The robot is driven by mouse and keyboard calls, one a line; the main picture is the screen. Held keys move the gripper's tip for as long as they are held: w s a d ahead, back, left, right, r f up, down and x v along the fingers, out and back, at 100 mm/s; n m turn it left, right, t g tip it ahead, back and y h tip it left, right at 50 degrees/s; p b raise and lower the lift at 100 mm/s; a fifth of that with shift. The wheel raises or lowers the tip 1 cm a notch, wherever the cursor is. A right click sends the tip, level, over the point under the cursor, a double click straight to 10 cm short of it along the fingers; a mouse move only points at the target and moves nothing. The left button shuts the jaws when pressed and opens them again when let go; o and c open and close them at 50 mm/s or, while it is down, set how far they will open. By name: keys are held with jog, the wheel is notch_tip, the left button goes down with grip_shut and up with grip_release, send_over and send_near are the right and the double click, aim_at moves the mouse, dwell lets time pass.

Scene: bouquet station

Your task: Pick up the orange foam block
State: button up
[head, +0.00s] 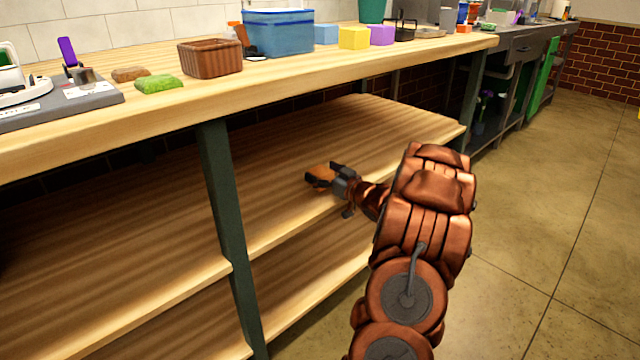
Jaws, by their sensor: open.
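My gripper (324,172) is open, low over the upper lower-shelf (280,150) beneath the worktop. A small orange-brown block-like thing (320,180) shows at its dark fingers, partly hidden by them. It looks like the orange foam block, but its shape is unclear. I cannot tell whether the fingers touch it or whether it rests on the shelf. Another small orange block (463,28) sits on the worktop at the far right end, well away from my gripper.
The worktop (300,85) overhangs the shelf. A dark green leg (225,200) stands left of my gripper. Blue (326,34), yellow (354,39) and purple (381,35) blocks, a brown basket (210,59) and a blue bin (280,35) stand on top. The shelf around my gripper looks clear.

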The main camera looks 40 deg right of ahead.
jog(key=shift+w, duration=0.3)
jog(key=c, duration=0.8)
jog(key=shift+r, duration=0.2)
jog(key=shift+c, duration=0.2)
